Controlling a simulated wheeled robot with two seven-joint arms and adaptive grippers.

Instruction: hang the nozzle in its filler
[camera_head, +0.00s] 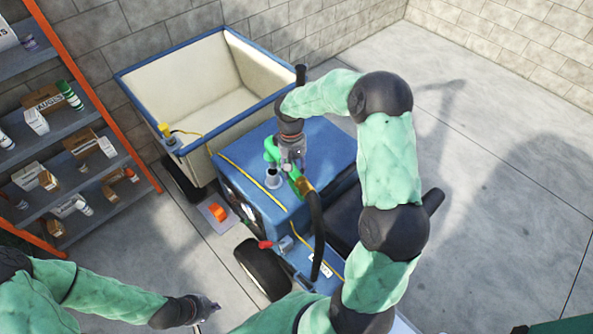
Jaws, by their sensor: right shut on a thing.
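The green nozzle (300,184) is in the grip of my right gripper (291,164), above the blue hood of the small vehicle. A black hose (318,225) runs down from the nozzle's lower end. The filler (273,181) is a short pale neck on the hood, just left of and below the gripper. Another green part (270,150) shows left of the gripper, directly above the filler. Whether the nozzle's spout touches or enters the filler I cannot tell. My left gripper (207,307) is low at the left, over the floor, away from the vehicle; its fingers are too small to read.
A blue-rimmed cargo bed (161,88) lies behind the hood (322,150). Shelves (70,147) with boxes and cans stand at the left. An orange object (219,212) sits on a floor plate beside the front wheel (262,268). The floor at the right is clear.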

